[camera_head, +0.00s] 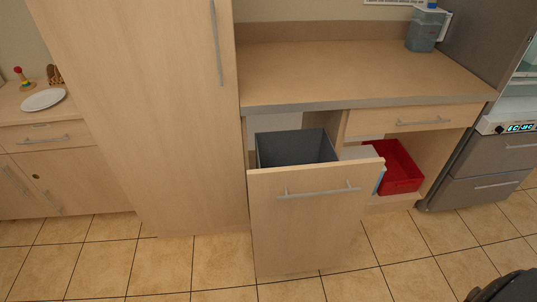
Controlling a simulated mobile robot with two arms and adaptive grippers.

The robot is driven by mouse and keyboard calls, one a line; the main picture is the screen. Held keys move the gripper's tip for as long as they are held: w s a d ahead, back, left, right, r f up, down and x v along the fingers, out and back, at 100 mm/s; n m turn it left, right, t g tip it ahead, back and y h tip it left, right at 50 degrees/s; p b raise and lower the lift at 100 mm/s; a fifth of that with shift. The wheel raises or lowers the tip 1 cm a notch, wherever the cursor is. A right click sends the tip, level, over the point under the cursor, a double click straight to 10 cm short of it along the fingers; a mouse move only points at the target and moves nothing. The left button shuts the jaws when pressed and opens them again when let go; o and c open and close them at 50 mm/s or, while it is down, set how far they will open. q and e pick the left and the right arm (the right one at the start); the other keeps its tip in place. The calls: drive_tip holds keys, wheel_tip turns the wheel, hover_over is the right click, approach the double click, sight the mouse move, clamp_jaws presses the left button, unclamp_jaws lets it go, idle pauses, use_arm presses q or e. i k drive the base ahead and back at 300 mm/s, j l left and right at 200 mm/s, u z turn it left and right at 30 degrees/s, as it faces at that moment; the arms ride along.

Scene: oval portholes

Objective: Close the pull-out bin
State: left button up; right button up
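The pull-out bin has a light wood front panel (305,225) with a horizontal metal bar handle (318,192). It stands pulled out from under the counter, between the tall cabinet and the open bay on the right. A dark grey bin (296,148) sits behind the panel, its open top showing. The drawer's side rail shows at the panel's right edge. Neither gripper is in view. A dark rounded shape at the bottom right corner may be part of my own body.
A tall wood cabinet (145,110) stands left of the bin. The counter (340,72) above holds a blue-grey jug (426,28). A red crate (398,170) lies in the bay to the right, beside a grey appliance (490,165). The tiled floor (375,272) in front is clear.

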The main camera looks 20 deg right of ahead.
sight(308, 206)
drive_tip(key=z, duration=1.05)
